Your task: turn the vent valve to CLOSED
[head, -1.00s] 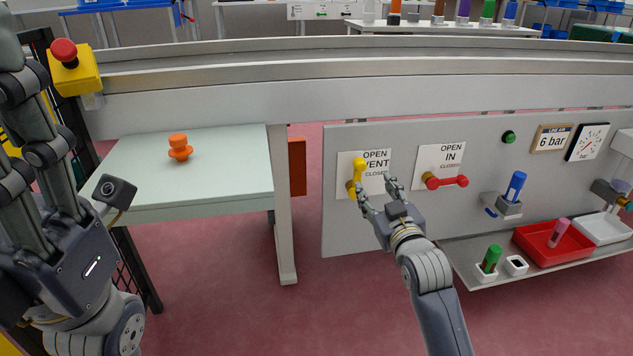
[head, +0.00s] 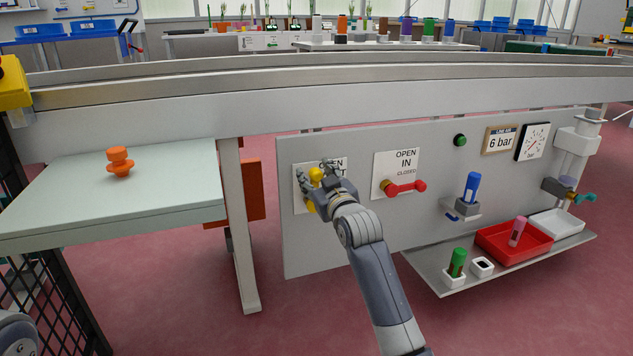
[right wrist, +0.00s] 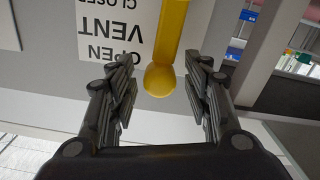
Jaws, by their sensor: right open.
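The vent valve's yellow handle (head: 316,174) stands upright on its white VENT plate (right wrist: 92,48), mounted on the grey panel. My right gripper (head: 316,172) is at the handle and partly covers it and the lettering. In the right wrist view, the rounded handle end (right wrist: 160,80) lies between the two spread fingers of my right gripper (right wrist: 161,82), with gaps on both sides. The jaws are open and hold nothing. The OPEN and VENT words show upside down there, with CLOSED cut by the top edge. My left gripper is out of view.
A red IN valve handle (head: 405,187) lies sideways to the right. Further right are a blue handle (head: 472,187), a gauge (head: 532,142) and a shelf with a red tray (head: 490,240).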

